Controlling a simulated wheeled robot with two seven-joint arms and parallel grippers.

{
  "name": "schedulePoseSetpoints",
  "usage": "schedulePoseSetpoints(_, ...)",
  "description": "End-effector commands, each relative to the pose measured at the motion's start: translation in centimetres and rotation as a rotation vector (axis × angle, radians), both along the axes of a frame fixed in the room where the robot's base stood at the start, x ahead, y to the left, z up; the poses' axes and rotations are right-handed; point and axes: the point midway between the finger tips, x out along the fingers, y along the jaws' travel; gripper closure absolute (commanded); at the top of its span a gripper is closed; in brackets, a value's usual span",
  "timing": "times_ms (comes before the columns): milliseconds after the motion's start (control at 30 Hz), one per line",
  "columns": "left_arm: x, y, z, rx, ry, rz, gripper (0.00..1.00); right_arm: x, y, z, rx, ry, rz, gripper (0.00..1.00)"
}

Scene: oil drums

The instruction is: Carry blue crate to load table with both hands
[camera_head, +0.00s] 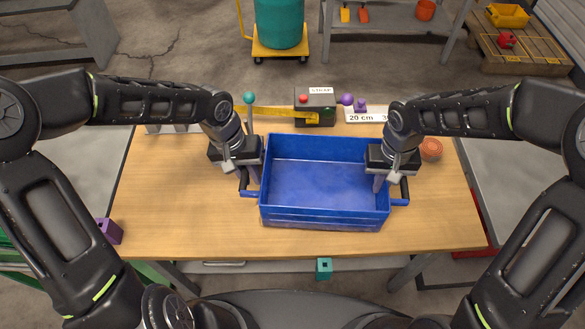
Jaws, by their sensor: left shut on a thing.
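The blue crate (315,185) is empty and upright over the wooden table (170,195), near its front middle. I cannot tell whether it rests on the top or is slightly raised. My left gripper (250,180) points down at the crate's left end and is shut on the blue crate at its left handle. My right gripper (384,182) points down at the right end, by the right handle. A grey finger shows near the right wall; whether the jaws are closed is unclear. Nothing in view is marked as the load table.
An orange round object (431,149) sits right. A teal drum (279,22) stands on a yellow cart (262,49). The table's left side is mostly clear.

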Motion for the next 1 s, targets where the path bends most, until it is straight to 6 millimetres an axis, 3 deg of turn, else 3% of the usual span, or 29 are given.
schedulePoseSetpoints(367, 0.0, 0.1, -1.2, 0.001, -0.001, 0.001, 1.00, 0.0, -0.1, -1.2, -0.001, 0.000, -0.001, 1.00)
schedulePoseSetpoints(900, 0.0, 0.1, -5.2, 0.001, -0.001, 0.001, 1.00, 0.0, -0.1, -5.2, -0.001, -0.001, -0.001, 1.00)
schedulePoseSetpoints(933, 0.0, 0.1, -4.9, 0.001, 0.000, 0.001, 0.82, 0.0, -0.1, -4.9, -0.001, 0.000, -0.001, 0.94)
schedulePoseSetpoints(1000, 0.0, 0.1, -4.8, 0.001, 0.000, 0.001, 0.77, 0.0, -0.1, -4.8, -0.001, 0.000, -0.001, 0.88)
